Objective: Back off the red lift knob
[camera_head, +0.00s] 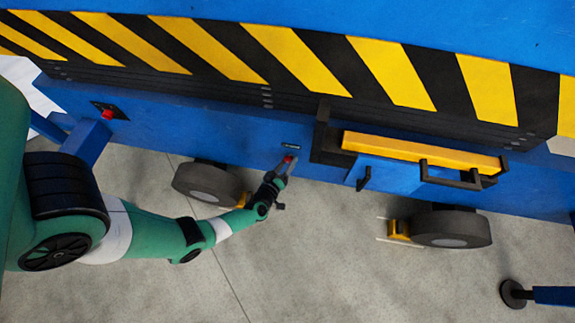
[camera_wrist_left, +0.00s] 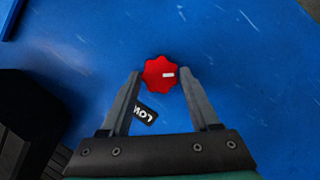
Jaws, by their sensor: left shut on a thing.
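The red lift knob (camera_wrist_left: 159,73) is a lobed knob with a white mark, set on the blue side panel (camera_wrist_left: 240,50). In the wrist view the mark lies right of the knob's centre. My left gripper (camera_wrist_left: 162,76) has a finger on each side of the knob and is shut on it. A dark label (camera_wrist_left: 145,114) with white letters, seemingly "LOW", is partly hidden by the left finger. In the head view the knob (camera_head: 289,159) shows small at the tip of my left gripper (camera_head: 286,165). My right gripper is not in view.
A yellow bar (camera_head: 420,151) and black handle (camera_head: 450,178) stick out right of the knob. Wheels (camera_head: 207,184) (camera_head: 450,230) stand below. Another red knob (camera_head: 107,114) is at the left. A blue leg with a black foot (camera_head: 514,294) is at the lower right. The grey floor is mostly clear.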

